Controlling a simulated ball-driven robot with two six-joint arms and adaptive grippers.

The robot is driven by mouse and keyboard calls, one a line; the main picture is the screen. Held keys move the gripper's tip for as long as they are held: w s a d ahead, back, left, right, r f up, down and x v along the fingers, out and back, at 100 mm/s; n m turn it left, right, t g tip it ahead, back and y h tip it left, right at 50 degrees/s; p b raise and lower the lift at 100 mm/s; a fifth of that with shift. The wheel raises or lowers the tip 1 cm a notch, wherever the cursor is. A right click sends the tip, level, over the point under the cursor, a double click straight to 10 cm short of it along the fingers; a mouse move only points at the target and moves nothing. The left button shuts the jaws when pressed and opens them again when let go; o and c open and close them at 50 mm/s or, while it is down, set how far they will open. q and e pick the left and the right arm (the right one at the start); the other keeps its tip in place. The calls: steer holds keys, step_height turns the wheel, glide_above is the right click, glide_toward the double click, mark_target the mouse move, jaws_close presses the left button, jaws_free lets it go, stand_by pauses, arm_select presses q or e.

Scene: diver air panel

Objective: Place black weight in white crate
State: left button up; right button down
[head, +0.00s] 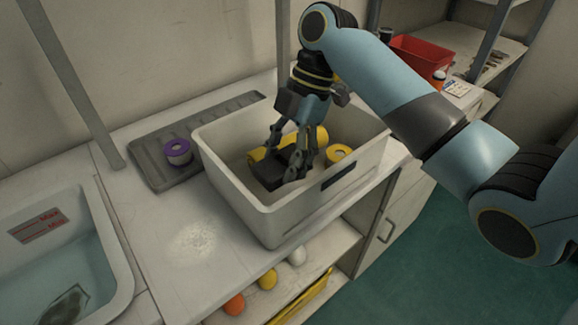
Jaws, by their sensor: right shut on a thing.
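The white crate (233,192) stands on the counter in the middle of the head view. My right gripper (284,165) reaches down inside it from above. It is shut on the black weight (268,173), a dark block inside the crate walls. I cannot tell whether the weight touches the crate floor. A yellow object (262,152) lies behind the weight in the crate, partly hidden by my fingers. A yellow ring-shaped roll (339,154) is in the crate to the right of the gripper. My left gripper is not in view.
A grey ribbed tray (147,158) behind the crate holds a purple-topped roll (178,151). A water basin (60,245) is at left. Several balls, including an orange one (233,304), lie on the shelf below. A red bin (420,58) stands at back right.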

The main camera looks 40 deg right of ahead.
step_height(320, 180, down, 4)
steer(key=shift+r, duration=0.1)
steer(key=shift+f, duration=2.4)
steer(key=c, duration=0.5)
jaws_free()
steer(key=shift+s+f, duration=0.15)
steer(key=v, duration=1.2)
steer(key=shift+b, duration=0.3)
steer(key=shift+a, duration=0.1)
